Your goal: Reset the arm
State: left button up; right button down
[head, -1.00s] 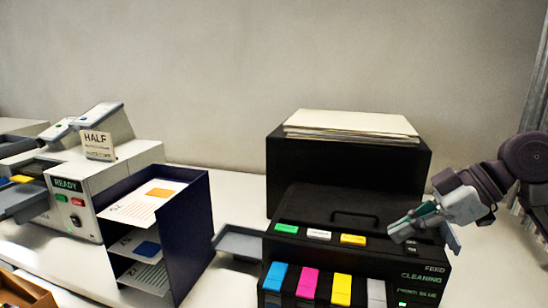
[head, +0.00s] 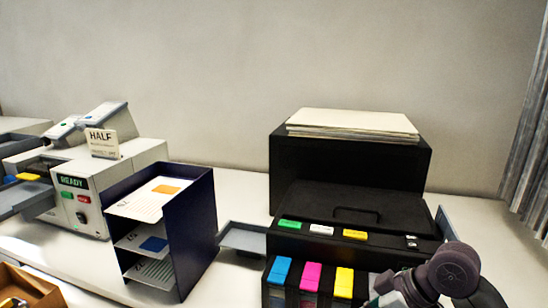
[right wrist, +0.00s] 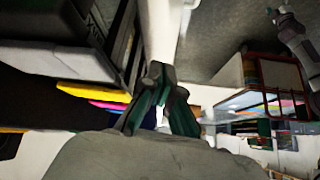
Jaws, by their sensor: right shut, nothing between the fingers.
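My right gripper (head: 384,288) is low at the front of the black printer in the head view, in front of the right-hand ink slots, with my arm coming in from the lower right. Its fingers are partly cut off by the frame's bottom edge. In the right wrist view the dark green fingertips (right wrist: 160,80) come together, shut and empty. My left gripper does not show in the head view.
The black printer (head: 345,211) has coloured ink tabs and a side tray (head: 243,238). A dark blue paper rack (head: 193,230) and a grey READY machine (head: 140,158) stand left. A paper stack (head: 352,122) lies on a black box behind. Bare table shows right of the printer.

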jog(key=s+a+f+m+h, duration=0.1)
jog(key=s+f+m, duration=0.1)
jog(key=s+f, duration=0.4)
jog(key=s+a+f+m+h, duration=0.1)
jog(key=s+f+m, duration=0.25)
jog(key=f, duration=0.55)
jog(key=s+d+f+m+h, duration=0.2)
jog(key=s+d, duration=0.1)
jog(key=s, duration=0.4)
jog(key=s+d+f+m+h, duration=0.2)
jog(key=s+d+f+m, duration=0.1)
jog(key=s, duration=0.3)
notch_tip(320, 180, down, 28)
jog(key=s+b, duration=0.2)
jog(key=s+d+f+g+b, duration=0.1)
jog(key=s+d+f+g, duration=0.1)
jog(key=s+f, duration=1.4)
jog(key=shift+s+d+f+n+h, duration=0.2)
jog(key=shift+d+f+n+h, duration=0.1)
jog(key=shift+d+f+n, duration=0.3)
jog(key=shift+a, duration=0.1)
